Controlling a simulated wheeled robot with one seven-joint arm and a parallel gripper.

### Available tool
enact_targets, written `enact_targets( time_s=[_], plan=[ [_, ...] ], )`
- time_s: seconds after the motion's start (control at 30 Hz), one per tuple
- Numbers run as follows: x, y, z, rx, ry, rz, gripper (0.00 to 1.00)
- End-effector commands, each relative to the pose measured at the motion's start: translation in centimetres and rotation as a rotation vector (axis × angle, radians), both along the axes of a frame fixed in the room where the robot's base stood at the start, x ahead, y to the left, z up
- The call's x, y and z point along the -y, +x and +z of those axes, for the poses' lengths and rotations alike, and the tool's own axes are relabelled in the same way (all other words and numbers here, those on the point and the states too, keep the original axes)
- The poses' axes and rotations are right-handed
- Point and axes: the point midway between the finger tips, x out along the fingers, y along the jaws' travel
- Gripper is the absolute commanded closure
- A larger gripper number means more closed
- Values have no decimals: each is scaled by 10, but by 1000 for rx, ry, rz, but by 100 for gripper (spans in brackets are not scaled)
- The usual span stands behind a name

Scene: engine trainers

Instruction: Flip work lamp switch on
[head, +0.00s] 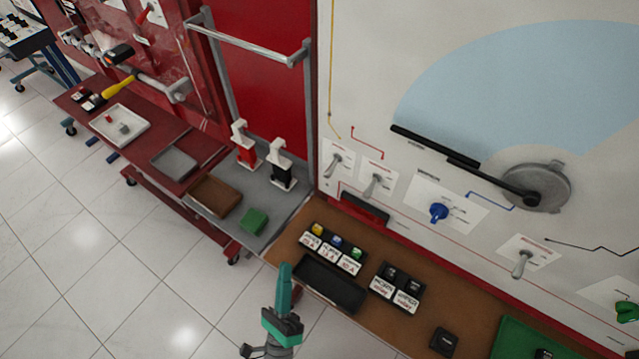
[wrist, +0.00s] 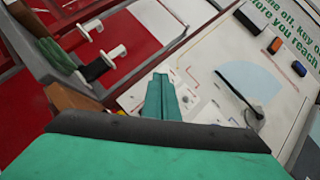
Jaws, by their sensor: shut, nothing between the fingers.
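Three silver toggle switches stand on the white upright panel in the head view: a left one (head: 335,163), one just right of it (head: 376,185), and one farther right (head: 522,264). Their labels are too small to read, so I cannot tell which is the work lamp switch. My teal gripper (head: 285,270) is shut and empty, low in front of the brown bench, below and apart from the switches. In the wrist view my shut fingers (wrist: 160,84) point toward the panel (wrist: 135,98), whose small controls are partly hidden or too small to tell apart.
A blue knob (head: 438,211) and a wiper arm (head: 455,158) are on the panel. The brown bench (head: 400,328) holds a black tray (head: 330,284), labelled fuse blocks and a black relay (head: 444,341).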

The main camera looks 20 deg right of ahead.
Motion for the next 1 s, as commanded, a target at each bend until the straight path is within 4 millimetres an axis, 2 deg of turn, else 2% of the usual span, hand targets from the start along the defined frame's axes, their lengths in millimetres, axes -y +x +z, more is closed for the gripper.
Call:
enact_targets(
  time_s=[0.03, 0.2, 0.4, 0.5, 0.6, 1.0],
  plan=[
    [-1, 14, -2, 77, 106, 26, 100],
    [0, 47, -12, 344, 457, 111, 100],
    [-6, 74, -21, 613, 743, 188, 100],
    [-8, 81, -25, 701, 822, 209, 100],
    [-1, 88, -27, 745, 856, 207, 100],
    [0, 90, -28, 760, 870, 211, 100]
  ],
)
